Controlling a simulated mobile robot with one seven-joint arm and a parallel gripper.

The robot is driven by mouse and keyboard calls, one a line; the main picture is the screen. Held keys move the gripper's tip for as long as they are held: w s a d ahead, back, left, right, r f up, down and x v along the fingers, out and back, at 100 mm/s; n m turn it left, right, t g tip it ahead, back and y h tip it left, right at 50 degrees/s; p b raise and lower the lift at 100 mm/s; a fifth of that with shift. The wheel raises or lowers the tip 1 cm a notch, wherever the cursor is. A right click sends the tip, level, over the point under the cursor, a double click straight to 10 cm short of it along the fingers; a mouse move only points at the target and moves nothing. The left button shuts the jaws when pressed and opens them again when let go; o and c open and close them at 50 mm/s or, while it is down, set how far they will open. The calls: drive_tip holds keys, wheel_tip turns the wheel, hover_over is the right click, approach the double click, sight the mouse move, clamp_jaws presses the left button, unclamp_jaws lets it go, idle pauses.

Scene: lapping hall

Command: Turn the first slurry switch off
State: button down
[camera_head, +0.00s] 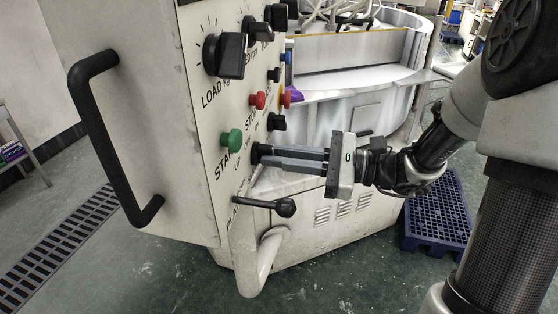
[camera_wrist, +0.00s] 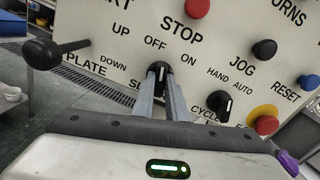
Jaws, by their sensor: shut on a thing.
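The slurry switch is a black rotary knob (camera_wrist: 158,71) on the cream control panel, below the words OFF and ON in the wrist view. Its label starts with "SL" and is mostly hidden by my fingers. A white mark shows on the knob, but I cannot tell for sure which word it points at. My gripper (camera_wrist: 161,84) is shut on this knob, one finger on each side. In the head view my gripper (camera_head: 264,155) reaches the panel from the right, below the green button, and its fingers hide most of the knob.
A black HAND/AUTO knob (camera_wrist: 222,106) sits right of my fingers. A ball-ended lever (camera_head: 284,207) sticks out just below my gripper. Green (camera_head: 231,140) and red (camera_head: 258,100) buttons are close above. A black handle (camera_head: 103,135) is at the panel's left.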

drive_tip(key=shift+n+b, duration=0.6)
drive_tip(key=shift+n, duration=0.6)
drive_tip(key=c, duration=1.8)
unclamp_jaws()
drive_tip(key=shift+o, duration=0.2)
drive_tip(key=shift+d, duration=0.1)
drive_tip(key=v, duration=1.7)
drive_tip(key=shift+d, duration=0.15)
